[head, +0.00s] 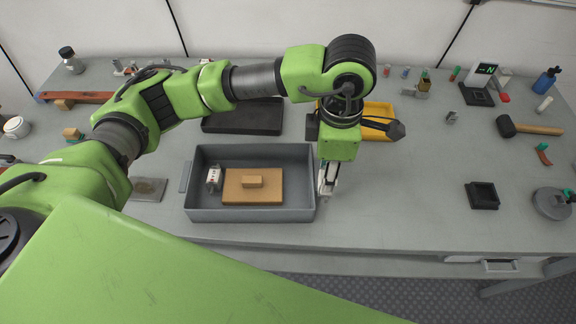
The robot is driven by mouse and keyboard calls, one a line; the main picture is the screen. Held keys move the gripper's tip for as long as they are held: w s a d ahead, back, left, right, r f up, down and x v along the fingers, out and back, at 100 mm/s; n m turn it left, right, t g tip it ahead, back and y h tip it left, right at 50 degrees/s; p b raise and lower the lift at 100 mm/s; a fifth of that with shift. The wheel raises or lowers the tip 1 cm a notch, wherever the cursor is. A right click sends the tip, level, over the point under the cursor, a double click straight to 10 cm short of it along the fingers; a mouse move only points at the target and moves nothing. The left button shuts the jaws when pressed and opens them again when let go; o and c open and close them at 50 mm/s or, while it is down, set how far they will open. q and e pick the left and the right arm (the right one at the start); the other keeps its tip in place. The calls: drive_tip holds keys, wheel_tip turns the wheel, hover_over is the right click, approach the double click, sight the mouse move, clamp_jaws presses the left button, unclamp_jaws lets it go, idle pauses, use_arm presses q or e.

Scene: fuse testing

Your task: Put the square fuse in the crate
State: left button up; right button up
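The grey crate (250,214) stands on the table left of centre in the head view. Inside it, at the left, is a small white block with red marks (213,175), which may be a square fuse; I cannot tell for sure. My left gripper (326,188) points down just outside the crate's right wall. Its fingers look close together, with whitish surfaces between them, but I cannot tell whether they hold something. My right gripper is not in view.
A black square holder (482,195) and a mallet (530,129) lie to the right. The table between crate and holder is clear.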

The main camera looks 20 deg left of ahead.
use_arm(q)
drive_tip(key=w+a+f+p, duration=0.1)
drive_tip(key=a+f, duration=0.1)
drive_tip(key=w+a+f, duration=0.1)
drive_tip(key=a+f, duration=0.1)
drive_tip(key=a, duration=0.1)
drive_tip(key=w+a+f+p, duration=0.1)
drive_tip(key=a+f, duration=0.2)
drive_tip(key=shift+p, duration=0.3)
drive_tip(key=f+p, duration=0.2)
drive_tip(key=f, duration=0.1)
drive_tip(key=shift+a, duration=0.2)
drive_tip(key=shift+f, duration=0.35)
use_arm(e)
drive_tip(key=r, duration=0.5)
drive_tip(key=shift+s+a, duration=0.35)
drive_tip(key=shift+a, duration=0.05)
use_arm(q)
drive_tip(key=shift+f+b, duration=0.15)
drive_tip(key=shift+b, duration=0.2)
drive_tip(key=o, duration=1.2)
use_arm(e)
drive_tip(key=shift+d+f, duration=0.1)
